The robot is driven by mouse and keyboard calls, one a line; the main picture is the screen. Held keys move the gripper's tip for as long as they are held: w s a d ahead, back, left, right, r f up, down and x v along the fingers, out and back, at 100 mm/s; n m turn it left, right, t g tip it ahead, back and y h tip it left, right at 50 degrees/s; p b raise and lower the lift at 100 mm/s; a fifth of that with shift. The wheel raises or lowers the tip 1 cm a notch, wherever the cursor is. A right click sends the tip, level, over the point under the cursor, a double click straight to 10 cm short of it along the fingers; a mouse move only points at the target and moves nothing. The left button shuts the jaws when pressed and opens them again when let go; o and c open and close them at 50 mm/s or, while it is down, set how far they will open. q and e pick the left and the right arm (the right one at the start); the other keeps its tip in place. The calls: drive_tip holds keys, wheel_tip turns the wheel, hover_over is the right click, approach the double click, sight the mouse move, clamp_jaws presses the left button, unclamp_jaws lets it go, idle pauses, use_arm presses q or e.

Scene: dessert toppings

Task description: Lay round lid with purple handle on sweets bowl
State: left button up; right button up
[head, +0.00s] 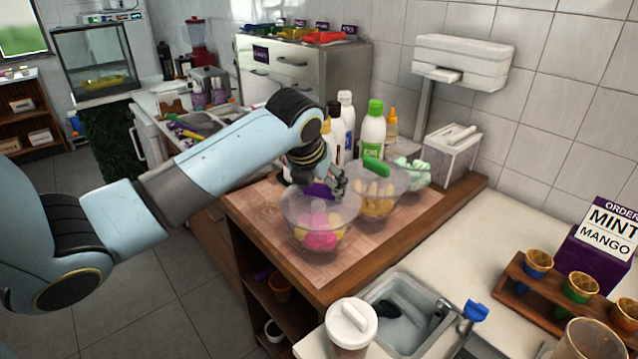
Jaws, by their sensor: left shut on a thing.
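The clear sweets bowl (297,232) holds pink and yellow sweets and stands on the wooden counter near its front left edge. My left gripper (336,184) reaches in from the left and is shut on the purple handle of the round lid (318,191). The lid is at the top of the sweets bowl; its clear part is hard to make out, and I cannot tell whether it touches the rim. My right gripper is not in view.
A second clear bowl (398,190) with yellow pieces and a green-handled lid (377,166) stands close by on the right. Several bottles (373,132) stand behind. A small sink (405,318) and white-lidded cup (351,325) are in front.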

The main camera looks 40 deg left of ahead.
use_arm(q)
drive_tip(key=shift+s+f, duration=0.1)
drive_tip(key=shift+f, duration=0.1)
drive_tip(key=o, duration=0.8)
drive_tip(key=shift+c, duration=0.2)
drive_tip(key=o, duration=0.6)
drive_tip(key=shift+c, duration=0.2)
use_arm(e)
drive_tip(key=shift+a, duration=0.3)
use_arm(q)
drive_tip(key=shift+r, duration=0.15)
wheel_tip(320, 180, up, 2)
drive_tip(key=shift+r+p, duration=0.1)
drive_tip(key=shift+p, duration=0.6)
drive_tip(key=shift+r, duration=2.35)
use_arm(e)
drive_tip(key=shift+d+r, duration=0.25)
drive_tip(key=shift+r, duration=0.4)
